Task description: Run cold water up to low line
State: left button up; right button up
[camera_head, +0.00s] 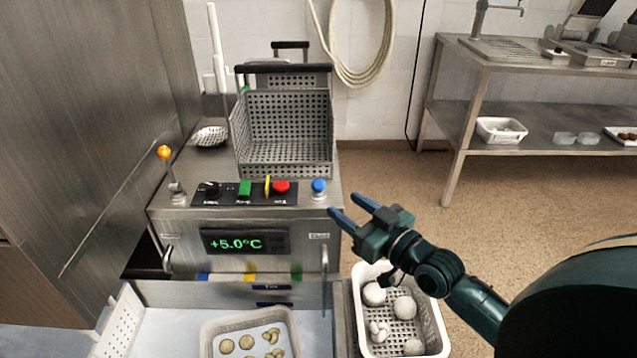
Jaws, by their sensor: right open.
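A steel machine stands in front of me with a control panel (245,194) on top. The panel carries a black knob (211,189), a green switch (244,188) and a red button (281,186). A blue knob (319,186) stands at its right end, and an orange-balled lever (164,153) at the far left. The display (245,242) reads +5.0°C. Below, an open basin (165,325) has a pale interior; I cannot tell its water level. My right gripper (345,205) is open and empty, its fingertips close to the right of the blue knob. My left gripper is out of view.
A basket of round pale-brown pieces (207,329) sits in the basin. A white basket of pale pieces (438,325) stands at its right. A perforated steel basket (283,172) rests on the machine. A steel table (500,60) stands back right, with open floor before it.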

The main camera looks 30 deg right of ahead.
aim_at(323, 189)
jog(key=x, duration=0.9)
jog(key=shift+w, duration=0.25)
jog(key=shift+a, duration=0.1)
grip_shut()
